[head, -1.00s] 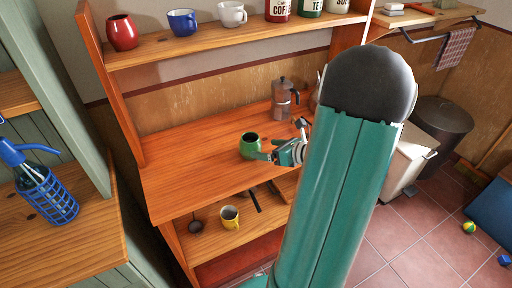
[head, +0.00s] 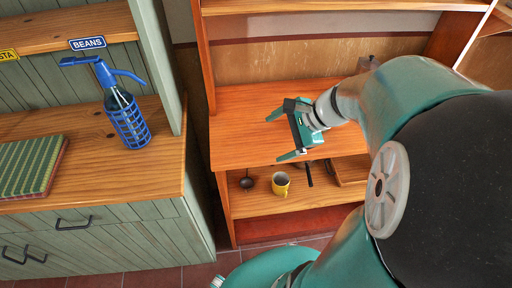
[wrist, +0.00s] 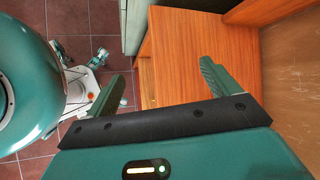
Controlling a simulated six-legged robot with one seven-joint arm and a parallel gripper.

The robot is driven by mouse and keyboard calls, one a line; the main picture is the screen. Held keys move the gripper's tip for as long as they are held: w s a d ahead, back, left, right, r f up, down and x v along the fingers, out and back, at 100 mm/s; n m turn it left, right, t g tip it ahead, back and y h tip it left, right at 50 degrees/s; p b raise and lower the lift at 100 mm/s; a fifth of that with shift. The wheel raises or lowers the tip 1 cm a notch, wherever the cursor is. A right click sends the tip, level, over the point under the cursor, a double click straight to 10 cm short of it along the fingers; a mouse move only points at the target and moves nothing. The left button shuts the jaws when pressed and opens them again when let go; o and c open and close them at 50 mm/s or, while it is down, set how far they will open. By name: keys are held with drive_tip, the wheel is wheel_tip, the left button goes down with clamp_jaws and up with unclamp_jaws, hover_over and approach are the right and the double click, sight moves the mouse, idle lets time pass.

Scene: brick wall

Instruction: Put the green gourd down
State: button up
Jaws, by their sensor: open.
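The green gourd does not show in either current view; my gripper or arm may hide it. My gripper (head: 277,137) is open above the front left part of the wooden shelf top (head: 240,105). Its fingers point left in the head view, and I see nothing held between them. In the wrist view my gripper (wrist: 162,72) is also open and empty, with the orange wooden board (wrist: 185,55) and the tiled floor behind the fingers.
A yellow mug (head: 281,184) and a dark ladle (head: 247,180) are on the lower shelf. A blue siphon bottle (head: 127,118) and a green checked cloth or book (head: 30,166) are on the left cabinet. The shelf top left of my gripper is bare.

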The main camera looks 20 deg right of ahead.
drive_tip(key=s+a+r+n+h, duration=0.3)
drive_tip(key=a+r+n, duration=0.1)
drive_tip(key=n, duration=0.5)
drive_tip(key=s+a+r+n+h, duration=0.2)
drive_tip(key=s+a+r+n, duration=0.2)
drive_tip(key=n, duration=0.5)
drive_tip(key=shift+s+a+n+h, duration=0.3)
drive_tip(key=shift+a+h, duration=0.1)
drive_tip(key=shift+a, duration=0.7)
